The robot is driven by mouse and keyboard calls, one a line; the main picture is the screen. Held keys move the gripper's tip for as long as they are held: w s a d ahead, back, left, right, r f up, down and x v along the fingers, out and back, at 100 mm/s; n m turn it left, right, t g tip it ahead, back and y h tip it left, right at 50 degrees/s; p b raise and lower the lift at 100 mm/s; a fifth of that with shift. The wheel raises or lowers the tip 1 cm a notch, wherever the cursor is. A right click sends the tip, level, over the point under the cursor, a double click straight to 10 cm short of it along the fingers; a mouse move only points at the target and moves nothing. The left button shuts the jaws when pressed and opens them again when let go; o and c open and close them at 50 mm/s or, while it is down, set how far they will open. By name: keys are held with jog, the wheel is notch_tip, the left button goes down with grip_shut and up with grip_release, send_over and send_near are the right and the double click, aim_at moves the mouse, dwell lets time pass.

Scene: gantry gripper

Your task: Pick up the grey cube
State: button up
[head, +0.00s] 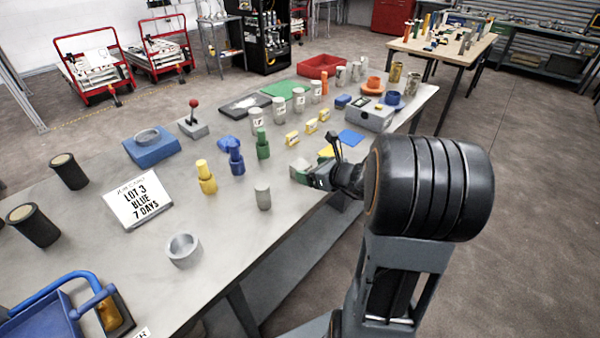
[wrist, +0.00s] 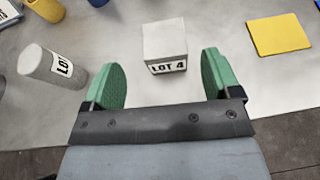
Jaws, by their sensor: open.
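The grey cube (wrist: 165,44), with a white "LOT 4" label on its near face, stands on the table in the wrist view. My gripper (wrist: 162,72) is open, with one green finger to the left of the cube and one to the right. There is a clear gap between the cube and each finger. The cube is at or just beyond the fingertips, and I see nothing held. In the head view my gripper (head: 308,174) is low over the table's near edge, and the cube is hard to make out beside the fingers.
A grey labelled cylinder (wrist: 52,66) stands left of my gripper, and a yellow tile (wrist: 279,35) lies to the right. Green (head: 263,143), blue (head: 236,157) and yellow (head: 206,177) pieces stand farther left. A grey box (head: 370,116) stands to the right along the table (head: 225,215).

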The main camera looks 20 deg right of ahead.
aim_at(304, 167)
jog(key=shift+d+x, duration=0.2)
jog(key=shift+x, duration=3.35)
jog(key=c, duration=1.2)
